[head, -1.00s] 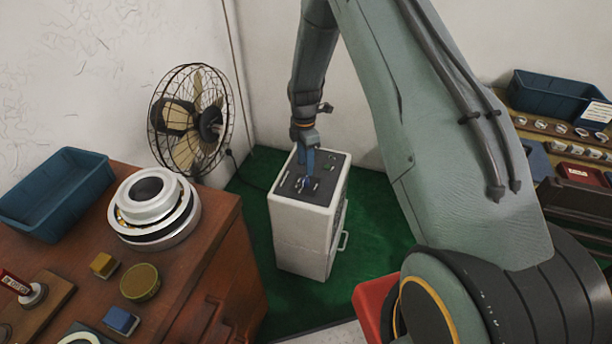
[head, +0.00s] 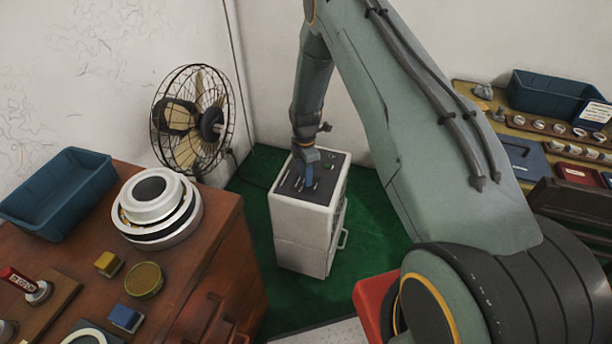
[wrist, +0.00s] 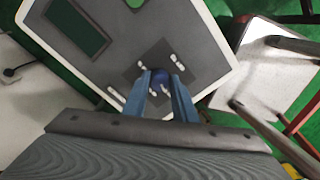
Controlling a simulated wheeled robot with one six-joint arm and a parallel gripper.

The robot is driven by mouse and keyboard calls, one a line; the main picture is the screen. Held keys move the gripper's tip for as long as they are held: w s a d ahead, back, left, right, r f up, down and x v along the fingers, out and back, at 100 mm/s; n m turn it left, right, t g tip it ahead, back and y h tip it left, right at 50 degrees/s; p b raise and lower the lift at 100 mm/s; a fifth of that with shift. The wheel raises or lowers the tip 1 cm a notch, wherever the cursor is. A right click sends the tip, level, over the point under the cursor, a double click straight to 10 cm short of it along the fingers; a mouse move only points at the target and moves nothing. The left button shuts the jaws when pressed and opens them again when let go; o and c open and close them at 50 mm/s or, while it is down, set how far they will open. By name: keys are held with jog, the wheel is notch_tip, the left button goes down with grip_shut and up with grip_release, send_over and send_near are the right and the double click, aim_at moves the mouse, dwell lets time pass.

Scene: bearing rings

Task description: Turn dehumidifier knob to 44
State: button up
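The dehumidifier (head: 305,225) is a white upright box with a dark top panel, standing on the green floor. In the wrist view its top panel (wrist: 115,65) fills the upper middle, with a dark green rectangle (wrist: 78,27). The round dark-blue knob (wrist: 160,78) sits on a darker square with white marks around it. My gripper (head: 307,184) points down over the panel. In the wrist view its two blue fingers (wrist: 160,88) are apart, one on each side of the knob. I cannot tell whether they touch it. The knob's setting is not readable.
A caged fan (head: 192,120) stands left of the dehumidifier. A wooden cabinet (head: 225,235) at the left carries a blue bin (head: 60,205), bearing rings (head: 155,205) and small blocks. A shelf with another blue bin (head: 545,95) is at the right. Green floor is free around the dehumidifier.

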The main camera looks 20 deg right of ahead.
jog(key=c, duration=0.5)
